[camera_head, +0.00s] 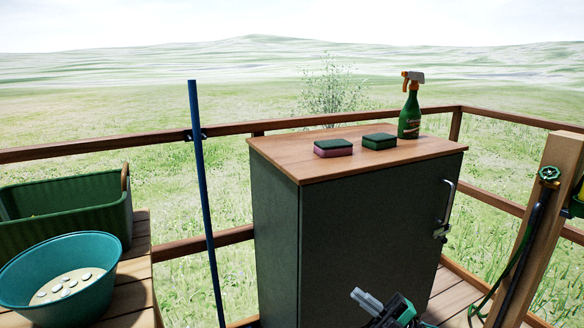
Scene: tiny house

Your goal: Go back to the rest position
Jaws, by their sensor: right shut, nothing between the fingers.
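My right gripper (366,301) shows at the bottom edge, right of the middle, in the head view. It is low in front of the cabinet's dark front, shut and empty. Most of its arm is cut off by the lower edge of the picture. My left gripper is not in view.
A dark cabinet (360,235) with a wooden top carries two sponges (333,148) (379,141) and a green spray bottle (409,115). A teal basin (100,258) and green tub (65,205) sit left. A blue pole (203,190), wooden railing (90,146) and tap post (545,215) stand around.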

